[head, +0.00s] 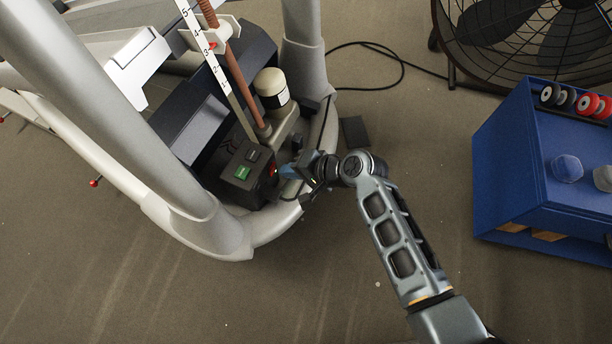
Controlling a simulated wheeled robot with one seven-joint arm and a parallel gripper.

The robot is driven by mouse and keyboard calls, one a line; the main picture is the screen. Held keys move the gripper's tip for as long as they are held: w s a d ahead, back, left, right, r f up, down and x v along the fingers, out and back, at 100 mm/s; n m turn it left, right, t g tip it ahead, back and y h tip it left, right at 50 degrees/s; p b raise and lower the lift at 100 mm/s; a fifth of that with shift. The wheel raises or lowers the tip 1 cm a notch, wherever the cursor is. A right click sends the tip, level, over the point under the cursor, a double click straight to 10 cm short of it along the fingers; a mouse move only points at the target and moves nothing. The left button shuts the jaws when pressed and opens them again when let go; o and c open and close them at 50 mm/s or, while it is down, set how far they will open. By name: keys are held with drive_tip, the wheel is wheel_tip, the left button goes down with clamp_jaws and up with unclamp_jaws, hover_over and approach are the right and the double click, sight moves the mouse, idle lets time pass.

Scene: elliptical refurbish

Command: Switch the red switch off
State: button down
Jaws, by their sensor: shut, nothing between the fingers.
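The red switch (273,170) shows as a small red spot on the right side of a black control box (243,177) low in the machine's frame. It is partly hidden, and I cannot tell its position. My gripper (286,171) is shut and empty, with its bluish fingers pointing left at the switch. The fingertips are very close to it; I cannot tell if they touch.
A green button (242,173) and a dark button (252,155) are on top of the box. The machine's grey tubular frame (225,235) curves around it. A cream cylinder (271,88) stands behind. A blue cabinet (505,150) and black fan (530,35) are at right. Carpet lies clear in front.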

drive_tip(key=shift+w+a, duration=0.3)
drive_tip(key=shift+a, duration=0.25)
drive_tip(key=shift+r, duration=0.15)
drive_tip(key=shift+w+a+r+p, duration=0.1)
drive_tip(key=shift+a+r+p, duration=0.1)
drive_tip(key=shift+p, duration=0.3)
drive_tip(key=shift+a+p, duration=0.1)
drive_tip(key=shift+p, duration=0.25)
drive_tip(key=shift+f, duration=0.2)
drive_tip(key=shift+r, duration=0.15)
drive_tip(key=shift+r+p, duration=0.65)
drive_tip(key=shift+r, duration=0.05)
